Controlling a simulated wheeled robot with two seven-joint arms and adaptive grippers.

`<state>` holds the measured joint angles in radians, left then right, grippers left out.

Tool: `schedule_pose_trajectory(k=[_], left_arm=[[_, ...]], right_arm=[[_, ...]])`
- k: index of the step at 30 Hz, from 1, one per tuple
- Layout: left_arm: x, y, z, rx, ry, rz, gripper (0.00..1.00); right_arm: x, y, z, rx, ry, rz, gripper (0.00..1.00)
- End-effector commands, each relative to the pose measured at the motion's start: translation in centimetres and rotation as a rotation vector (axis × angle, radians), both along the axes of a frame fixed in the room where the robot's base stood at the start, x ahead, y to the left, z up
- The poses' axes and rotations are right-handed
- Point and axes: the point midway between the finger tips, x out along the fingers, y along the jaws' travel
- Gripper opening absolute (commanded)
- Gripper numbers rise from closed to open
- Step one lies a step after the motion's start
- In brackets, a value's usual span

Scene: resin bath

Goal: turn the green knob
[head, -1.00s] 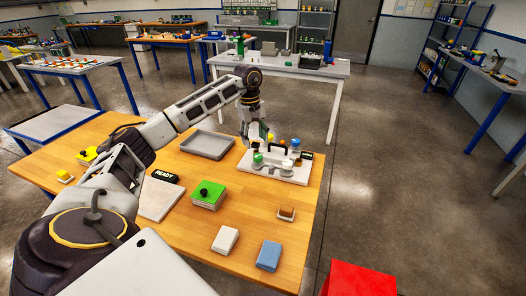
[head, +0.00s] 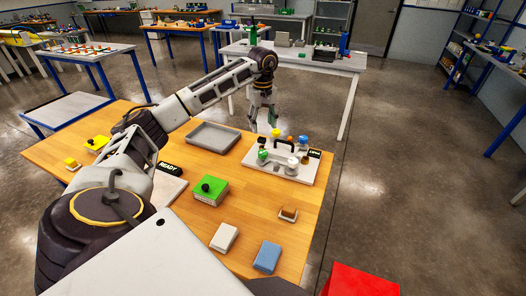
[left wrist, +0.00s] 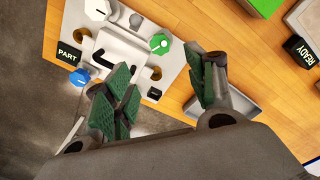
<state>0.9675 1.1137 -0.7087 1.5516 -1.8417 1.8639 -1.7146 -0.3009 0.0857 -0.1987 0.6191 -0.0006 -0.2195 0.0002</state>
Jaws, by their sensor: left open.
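The green knob (head: 263,155) stands on a pale panel (head: 250,168) at the right rear of the wooden table. In the left wrist view the green knob (left wrist: 159,44) shows a white mark on top. My left gripper (head: 263,127) hangs fingers down beyond the panel's rear left edge, apart from the knob. In the left wrist view the left gripper (left wrist: 166,92) is open and empty, its green-padded fingers spread below the knob. My right gripper is not in view.
The panel also bears a white knob (left wrist: 97,9), a blue knob (left wrist: 81,75), a handle (head: 285,144) and a PART label (left wrist: 69,55). A grey tray (head: 213,139), a green box (head: 211,190) and small blocks lie on the table. A red box (head: 360,281) is at the front.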

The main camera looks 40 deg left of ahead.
Motion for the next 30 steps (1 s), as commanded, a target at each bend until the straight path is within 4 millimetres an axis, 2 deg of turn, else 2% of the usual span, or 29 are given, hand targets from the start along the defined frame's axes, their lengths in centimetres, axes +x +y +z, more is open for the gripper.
schedule_pose_trajectory(k=[11, 30], left_arm=[[0.0, 0.0, -2.3, 0.001, 0.002, 0.000, 0.56], [-0.1, 0.0, -10.3, -0.001, 0.003, 0.000, 0.56]], right_arm=[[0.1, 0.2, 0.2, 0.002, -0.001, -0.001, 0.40], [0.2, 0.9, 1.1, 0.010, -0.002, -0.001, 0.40]])
